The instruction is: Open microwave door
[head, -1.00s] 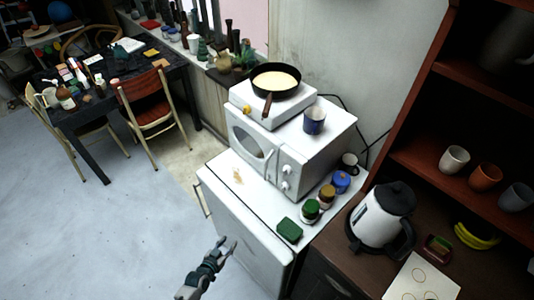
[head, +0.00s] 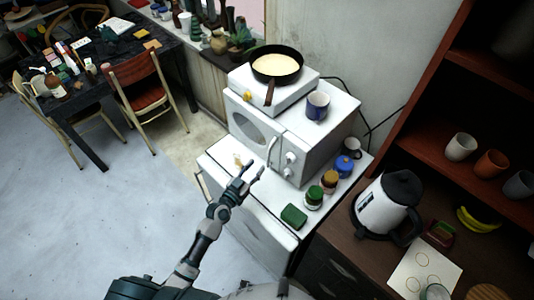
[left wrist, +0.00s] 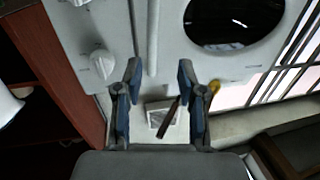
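The white microwave (head: 305,140) stands on a low white cabinet, its door (head: 246,128) shut. The upright door handle (head: 272,150) is beside the knobs (head: 289,165). My left gripper (head: 252,170) is open and empty, in front of the microwave near the lower end of the handle. In the left wrist view, the handle (left wrist: 152,40) appears between the open fingers of my left gripper (left wrist: 158,75), closer to the left finger; contact cannot be told. The oval door window (left wrist: 235,20) is at the upper right there. My right gripper is out of view.
A pan (head: 277,65) on a white box and a blue mug (head: 317,104) stand on the microwave. Small jars (head: 329,180) and a green block (head: 293,216) are right of my gripper on the cabinet top (head: 262,199). A kettle (head: 383,210) stands farther right.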

